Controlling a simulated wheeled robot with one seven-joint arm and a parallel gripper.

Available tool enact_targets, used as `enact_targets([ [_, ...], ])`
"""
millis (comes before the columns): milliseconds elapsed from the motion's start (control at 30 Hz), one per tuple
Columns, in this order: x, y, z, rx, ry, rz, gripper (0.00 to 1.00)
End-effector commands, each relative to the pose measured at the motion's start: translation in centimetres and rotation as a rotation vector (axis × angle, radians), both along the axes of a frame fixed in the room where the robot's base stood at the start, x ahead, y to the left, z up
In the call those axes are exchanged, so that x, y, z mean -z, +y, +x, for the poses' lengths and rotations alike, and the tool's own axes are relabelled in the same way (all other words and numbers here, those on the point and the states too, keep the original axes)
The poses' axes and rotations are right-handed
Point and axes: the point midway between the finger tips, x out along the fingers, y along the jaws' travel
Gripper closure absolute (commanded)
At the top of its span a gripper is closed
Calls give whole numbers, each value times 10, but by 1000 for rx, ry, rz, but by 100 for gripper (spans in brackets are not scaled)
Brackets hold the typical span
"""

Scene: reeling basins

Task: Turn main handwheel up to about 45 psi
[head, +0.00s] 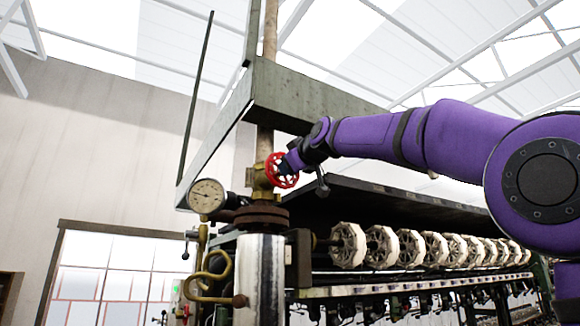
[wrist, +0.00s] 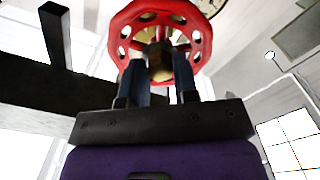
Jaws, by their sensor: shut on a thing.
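The red main handwheel (head: 277,170) sits on a brass valve (head: 260,182) on the vertical pipe, left of centre in the head view. It also shows at the top of the wrist view (wrist: 158,22), with round holes around its rim. My gripper (head: 290,164) reaches it from the right. In the wrist view my gripper (wrist: 163,58) has its two fingers on either side of the wheel's hub, shut on the wheel. A round pressure gauge (head: 207,195) with a pale dial stands left of the valve. Its numbers are too small to read.
A grey-green beam (head: 305,97) runs just above my gripper. A row of pale reels (head: 410,247) on the machine lies below my arm. A curved brass pipe (head: 210,275) hangs under the gauge. Open air lies left of the gauge.

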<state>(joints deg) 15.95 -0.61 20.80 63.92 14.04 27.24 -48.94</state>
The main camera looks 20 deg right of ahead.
Motion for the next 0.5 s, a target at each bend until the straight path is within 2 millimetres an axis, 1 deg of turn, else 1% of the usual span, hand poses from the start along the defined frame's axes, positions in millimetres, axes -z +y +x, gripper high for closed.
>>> enact_targets([
  [500, 1, 1, 1, -2, -114, -589, 96],
])
